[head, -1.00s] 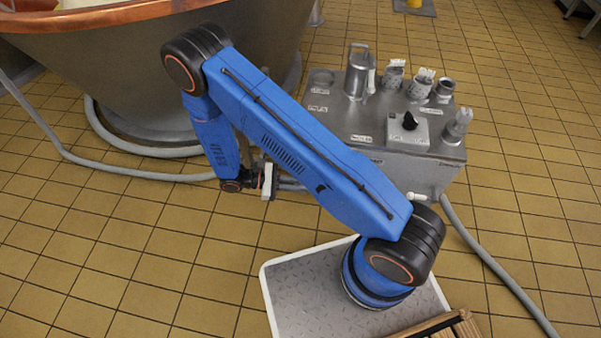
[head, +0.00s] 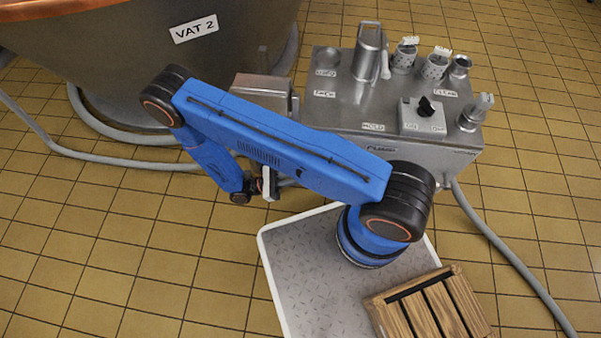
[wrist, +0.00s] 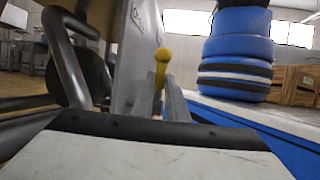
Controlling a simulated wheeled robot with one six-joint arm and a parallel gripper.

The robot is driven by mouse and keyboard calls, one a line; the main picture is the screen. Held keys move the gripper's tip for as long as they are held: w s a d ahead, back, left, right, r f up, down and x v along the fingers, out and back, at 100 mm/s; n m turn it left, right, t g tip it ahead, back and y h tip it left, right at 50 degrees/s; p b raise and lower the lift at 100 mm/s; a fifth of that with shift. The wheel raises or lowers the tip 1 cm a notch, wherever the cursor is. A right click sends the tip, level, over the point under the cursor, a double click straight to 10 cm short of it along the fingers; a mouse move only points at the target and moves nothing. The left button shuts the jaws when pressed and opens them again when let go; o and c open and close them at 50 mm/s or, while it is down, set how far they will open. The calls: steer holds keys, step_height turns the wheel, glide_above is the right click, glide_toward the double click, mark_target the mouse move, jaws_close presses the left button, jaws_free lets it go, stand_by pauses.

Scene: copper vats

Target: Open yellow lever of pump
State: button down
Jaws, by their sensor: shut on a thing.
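The pump (head: 345,110) is a grey metal box in the head view. My arm crosses in front of it and hides part of its near side. My gripper (head: 286,182) is low at the pump's near left side. In the wrist view my gripper (wrist: 168,103) is shut on the yellow lever (wrist: 161,65). The lever's round yellow knob stands up between the grey fingers, beside the pump's metal wall (wrist: 137,50). The lever is hidden in the head view.
A copper-rimmed vat (head: 140,60) labelled VAT 2 stands at the upper left. A grey hose (head: 120,160) runs around its base, and another hose (head: 510,255) lies right of the pump. A wooden crate (head: 430,305) sits on my base. Tiled floor is clear at lower left.

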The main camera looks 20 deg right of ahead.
steer(key=shift+f, duration=0.1)
stand_by(0.3)
steer(key=c, duration=1.7)
jaws_free()
steer(key=shift+c, duration=0.2)
steer(key=v, duration=1.7)
steer(key=shift+a+f, duration=0.15)
steer(key=shift+a, duration=0.05)
steer(key=shift+w, duration=0.15)
